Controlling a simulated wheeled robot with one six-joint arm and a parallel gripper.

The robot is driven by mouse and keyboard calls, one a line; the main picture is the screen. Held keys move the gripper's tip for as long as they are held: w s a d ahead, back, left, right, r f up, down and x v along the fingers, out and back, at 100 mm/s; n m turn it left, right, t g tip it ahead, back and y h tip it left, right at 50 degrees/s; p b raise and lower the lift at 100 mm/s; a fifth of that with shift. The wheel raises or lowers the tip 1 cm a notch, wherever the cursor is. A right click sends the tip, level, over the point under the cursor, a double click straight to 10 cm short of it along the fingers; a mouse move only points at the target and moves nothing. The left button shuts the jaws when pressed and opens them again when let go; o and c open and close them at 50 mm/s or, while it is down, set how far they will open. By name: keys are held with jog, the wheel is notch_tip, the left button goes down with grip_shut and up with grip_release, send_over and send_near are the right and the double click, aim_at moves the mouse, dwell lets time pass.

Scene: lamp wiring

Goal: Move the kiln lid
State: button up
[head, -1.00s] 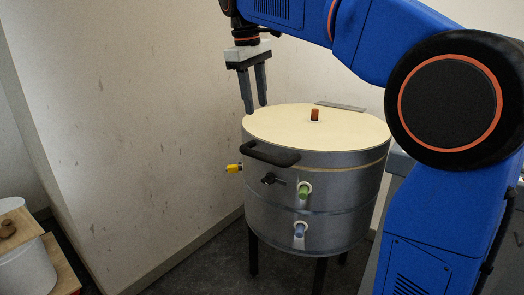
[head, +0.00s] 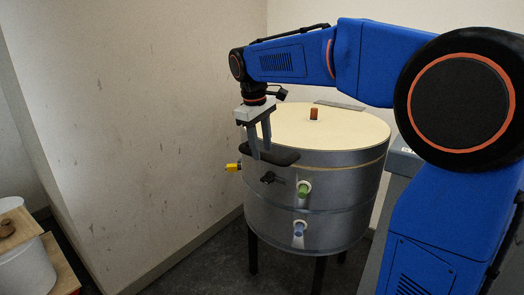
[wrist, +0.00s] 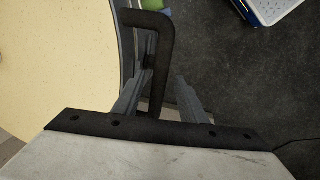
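The kiln lid (head: 340,126) is a round cream disc with a grey metal band, lying level on top of the grey cylindrical kiln (head: 340,215). A black bar handle (head: 286,159) sticks out from the front left of the lid's band. My gripper (head: 262,155) points down at the handle. In the wrist view its two fingers (wrist: 160,100) are apart, with the handle (wrist: 160,50) running between them. I see a gap between the handle and the right finger. The fingertips are partly hidden by the handle in the head view.
A small orange-brown plug (head: 314,113) stands on the lid. A yellow fitting (head: 232,167), a black latch (head: 270,178), a green peephole plug (head: 303,189) and a blue one (head: 299,229) project from the kiln. A wall (head: 150,130) stands at the left.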

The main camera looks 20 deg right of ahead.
jog(key=shift+d+f, duration=0.1)
jog(key=shift+f, duration=0.7)
